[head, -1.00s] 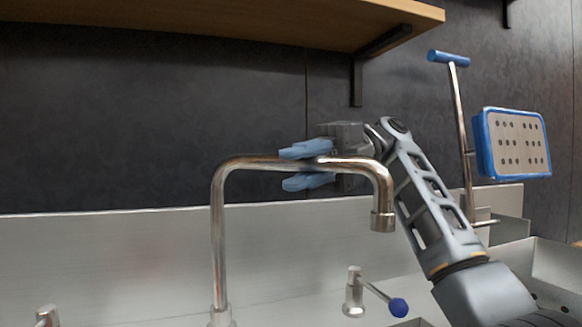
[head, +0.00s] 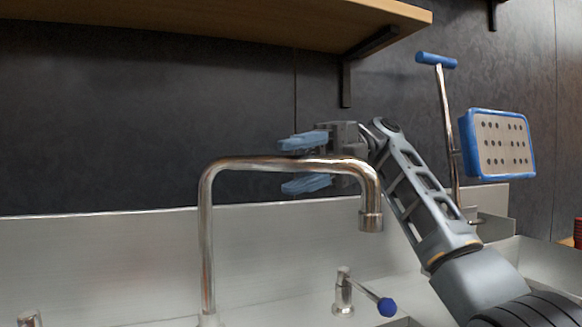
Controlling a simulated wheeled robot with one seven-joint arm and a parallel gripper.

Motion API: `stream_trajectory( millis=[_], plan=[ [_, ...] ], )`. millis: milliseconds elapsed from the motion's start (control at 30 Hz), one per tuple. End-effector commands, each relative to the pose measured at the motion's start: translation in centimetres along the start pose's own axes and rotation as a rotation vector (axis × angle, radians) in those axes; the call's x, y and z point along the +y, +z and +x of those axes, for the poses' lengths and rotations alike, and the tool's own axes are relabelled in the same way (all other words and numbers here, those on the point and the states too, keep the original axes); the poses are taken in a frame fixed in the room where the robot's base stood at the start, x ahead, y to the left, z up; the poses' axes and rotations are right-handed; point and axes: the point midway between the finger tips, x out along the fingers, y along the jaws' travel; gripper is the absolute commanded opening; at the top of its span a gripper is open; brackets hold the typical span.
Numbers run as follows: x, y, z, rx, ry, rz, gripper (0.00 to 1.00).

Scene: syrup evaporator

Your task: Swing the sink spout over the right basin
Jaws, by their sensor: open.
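The sink spout (head: 270,164) is a shiny metal gooseneck. Its upright stands at the left, its top tube runs right, and its outlet (head: 371,220) points down at the right end. My gripper (head: 286,164) is open, with its blue fingers pointing left. One finger shows above the top tube and the other below it. The tube crosses in front of the grey gripper body, and I cannot tell whether it lies between the fingers in depth or touches them.
A tap lever with a blue knob (head: 386,307) is below the outlet. A wooden shelf (head: 220,22) hangs above. A blue-framed perforated plate (head: 500,144) and a blue-topped metal rod (head: 446,120) are at the right. A metal backsplash (head: 110,262) runs behind the spout.

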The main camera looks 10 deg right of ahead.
Motion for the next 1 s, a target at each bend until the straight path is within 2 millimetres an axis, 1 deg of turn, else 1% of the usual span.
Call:
stream_trajectory(
  millis=[33,200,400,600,1000],
  plan=[
    [0.0,-0.1,-1.1,-0.006,-0.002,0.003,0.51],
    [0.0,0.0,-4.0,-0.008,-0.002,0.006,0.51],
    [0.0,0.0,-5.6,-0.003,-0.001,0.003,0.51],
    [-0.1,0.0,-6.2,-0.003,0.001,0.002,0.51],
    [0.1,0.0,-6.2,-0.003,0.001,0.001,0.51]
  ],
)
